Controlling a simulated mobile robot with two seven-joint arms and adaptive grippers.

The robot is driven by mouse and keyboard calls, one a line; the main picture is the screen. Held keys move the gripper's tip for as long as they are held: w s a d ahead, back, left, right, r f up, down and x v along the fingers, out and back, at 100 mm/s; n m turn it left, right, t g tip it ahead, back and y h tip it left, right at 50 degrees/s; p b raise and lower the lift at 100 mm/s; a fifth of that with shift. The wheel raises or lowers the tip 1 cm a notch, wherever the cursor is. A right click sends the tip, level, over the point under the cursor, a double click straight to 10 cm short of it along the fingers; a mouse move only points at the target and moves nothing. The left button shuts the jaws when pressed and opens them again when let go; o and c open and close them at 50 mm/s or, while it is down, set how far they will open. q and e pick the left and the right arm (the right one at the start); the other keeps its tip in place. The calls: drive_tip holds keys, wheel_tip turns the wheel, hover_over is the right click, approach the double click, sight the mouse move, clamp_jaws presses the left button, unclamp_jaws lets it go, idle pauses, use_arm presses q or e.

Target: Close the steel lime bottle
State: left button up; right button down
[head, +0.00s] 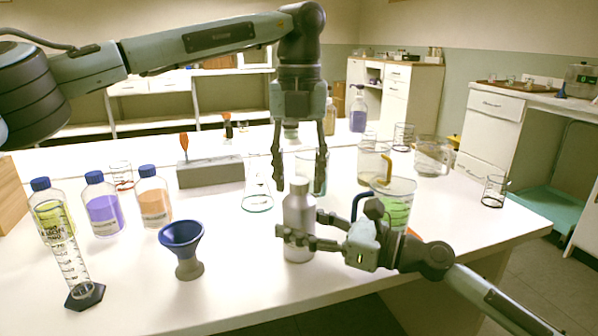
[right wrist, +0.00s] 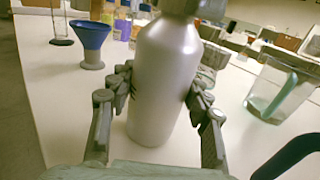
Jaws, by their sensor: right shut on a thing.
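The steel bottle (head: 299,220) stands upright on the white table, near the middle of the head view. It fills the middle of the right wrist view (right wrist: 160,85). My right gripper (head: 300,228) is shut around the bottle's body, with a finger on each side. My left gripper (head: 299,185) points down directly above the bottle, its fingers spread on either side of the bottle's top. I see nothing clearly held between them. A grey piece tops the bottle at the upper edge of the right wrist view; whether it is a cap cannot be told.
At left stand a measuring cylinder (head: 68,255), a blue funnel (head: 183,240) and several blue-capped bottles (head: 103,208). A grey rack (head: 210,173) and a flask (head: 257,196) lie behind. A beaker of green liquid (head: 395,210) stands close behind my right gripper.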

use_arm(q)
clamp_jaws()
drive_tip(key=m, duration=1.1)
drive_tip(key=shift+o, duration=1.6)
unclamp_jaws()
drive_tip(key=shift+r, duration=2.25)
drive_tip(key=shift+c, duration=0.2)
